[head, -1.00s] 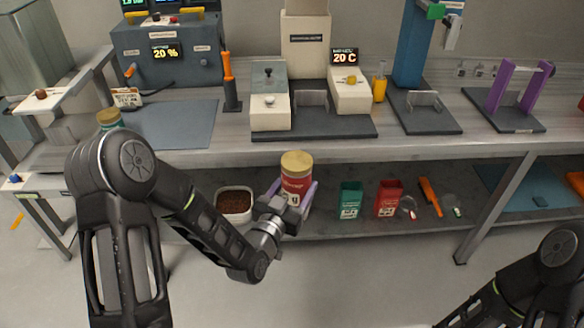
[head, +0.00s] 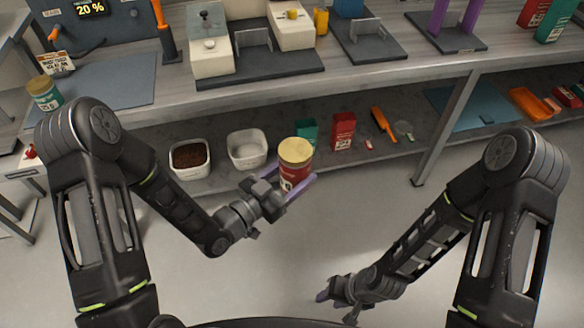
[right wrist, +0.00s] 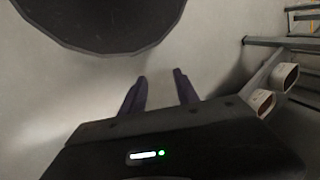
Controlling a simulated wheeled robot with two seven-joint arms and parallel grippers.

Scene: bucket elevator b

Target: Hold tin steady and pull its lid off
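A red tin (head: 291,178) with a gold lid (head: 295,151) is in the head view, upright or nearly so and in front of the lower shelf. The lid sits on the tin. My left gripper (head: 298,190) is shut on the tin, with its purple fingers on either side of the body. My right gripper (head: 335,304) is low in front of me, right of and below the tin, apart from it. In the right wrist view its two fingers (right wrist: 160,80) stand apart with nothing between them.
On the lower shelf stand a bowl of brown granules (head: 190,158), a white bowl (head: 247,150), a green box (head: 306,132) and a red box (head: 343,130). The floor in front is clear.

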